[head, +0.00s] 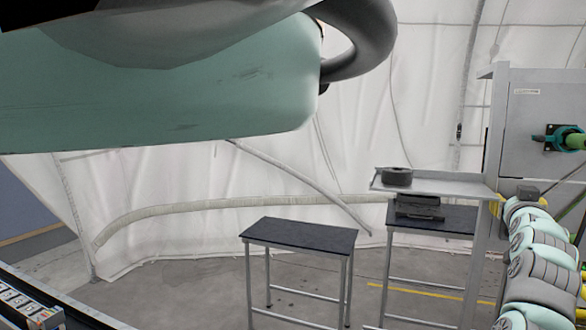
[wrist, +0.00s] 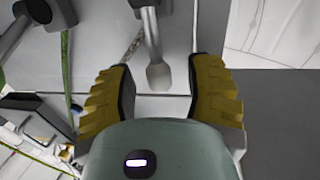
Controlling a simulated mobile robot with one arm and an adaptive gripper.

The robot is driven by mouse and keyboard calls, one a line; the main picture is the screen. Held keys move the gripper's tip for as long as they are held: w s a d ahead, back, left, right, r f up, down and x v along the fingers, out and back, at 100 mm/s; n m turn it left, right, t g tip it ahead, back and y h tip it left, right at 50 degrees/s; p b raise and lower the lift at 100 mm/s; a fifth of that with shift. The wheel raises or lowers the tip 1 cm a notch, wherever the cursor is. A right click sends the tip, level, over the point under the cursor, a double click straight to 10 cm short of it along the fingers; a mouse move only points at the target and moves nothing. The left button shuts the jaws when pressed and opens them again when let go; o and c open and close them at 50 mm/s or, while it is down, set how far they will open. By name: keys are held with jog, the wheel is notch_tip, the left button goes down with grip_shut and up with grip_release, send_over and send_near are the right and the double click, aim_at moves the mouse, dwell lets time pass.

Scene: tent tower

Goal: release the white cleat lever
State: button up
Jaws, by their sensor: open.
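A pale grey-white lever (wrist: 152,40) with a blunt, rounded tip shows in the wrist view, reaching down from the top edge. I take it to be the white cleat lever. My gripper (wrist: 160,76) is open, with one yellow ridged finger on each side of the lever's tip. Gaps show on both sides of the tip, and neither finger appears to touch it. The lever's upper mount is partly cut off by the frame. I cannot make out the lever in the head view.
In the wrist view, a dark grey fitting (wrist: 36,12) and a green rope (wrist: 66,70) lie left. In the head view, a grey cabinet (head: 515,125) stands right, beside a small shelf (head: 440,187). A dark-topped table (head: 300,234) stands at middle, with open floor to its left.

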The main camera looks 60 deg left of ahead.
jog(key=shift+o, duration=0.3)
jog(key=shift+w, duration=0.1)
grip_shut()
dwell(0.4)
